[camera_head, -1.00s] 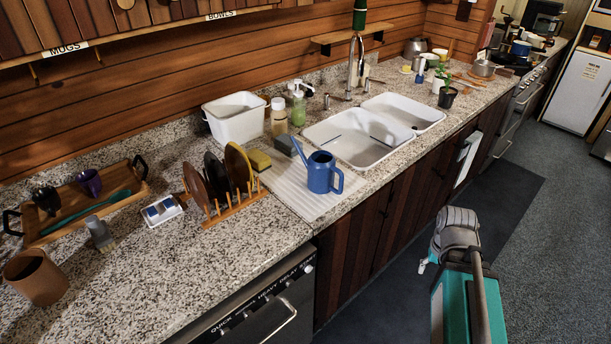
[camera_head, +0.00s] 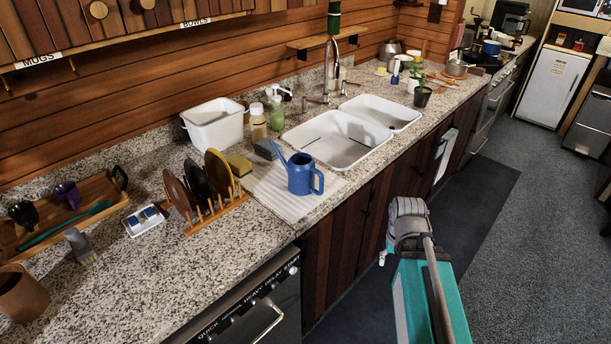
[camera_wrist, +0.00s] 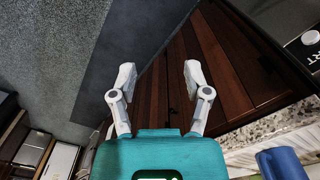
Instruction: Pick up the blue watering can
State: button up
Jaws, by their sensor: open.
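The blue watering can (camera_head: 302,176) stands upright on the white ribbed drainboard (camera_head: 268,192), left of the sink. Its spout points to the upper left and its handle is on the right. In the wrist view, part of a blue thing that looks like the can (camera_wrist: 281,164) shows at the lower right edge. My gripper (camera_wrist: 157,76) is open and empty, with its two fingers apart in front of the wooden cabinet doors. In the head view my arm is in front of the counter, right of the can; the fingertips are hardly visible there.
A dish rack with plates (camera_head: 207,190) stands left of the can. The double sink (camera_head: 335,140) is to the right, with a faucet (camera_head: 334,70) behind. The dishwasher (camera_head: 255,312) is below the counter.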

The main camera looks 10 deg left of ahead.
jog(key=w+a+n+t+h+b, duration=0.1)
jog(key=w+a+n+h, duration=0.2)
jog(key=w+a+h, duration=0.35)
jog(key=n+t+h+b, duration=0.2)
jog(key=n+t+h, duration=0.35)
jog(key=t, duration=0.45)
send_near(312, 169)
jog(key=shift+s+a+r+n+y, duration=0.15)
jog(key=shift+s+a+r+n, duration=0.1)
jog(key=shift+s+a, duration=0.3)
jog(key=shift+s+a+r+n+y, duration=0.15)
jog(key=shift+s+a+r, duration=0.1)
jog(key=shift+s+a, duration=0.25)
jog(key=shift+d, duration=0.1)
jog(key=shift+b+x, duration=1)
jog(key=shift+x, duration=3.25)
jog(key=shift+f, duration=0.1)
